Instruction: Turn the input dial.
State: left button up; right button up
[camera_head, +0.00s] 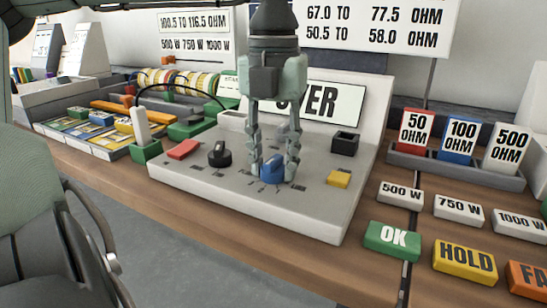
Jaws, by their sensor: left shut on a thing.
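My left gripper (274,170) points straight down over the grey sloped control panel (300,214). Its two fingers stand on either side of a blue dial (272,167) and are shut on it. The fingers hide parts of the dial's sides. Small tick marks show on the panel in front of the dial, too small to read. A black dial (220,154) sits to the left on the same panel. I cannot read any label naming the input dial. My right gripper is not in view.
The panel also bears a red block (183,149), a yellow block (339,178) and a black square socket (345,143). A display sign (345,101) stands behind the gripper. OK (393,238) and HOLD (464,260) blocks lie at right. A white post (140,125) stands left.

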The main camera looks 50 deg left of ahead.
aim_at(273, 158)
pick_arm(q)
jog(key=m, duration=0.3)
jog(key=shift+m, duration=2.3)
jog(key=o, duration=1.2)
jog(key=shift+c, duration=0.2)
notch_tip(273, 158, up, 12)
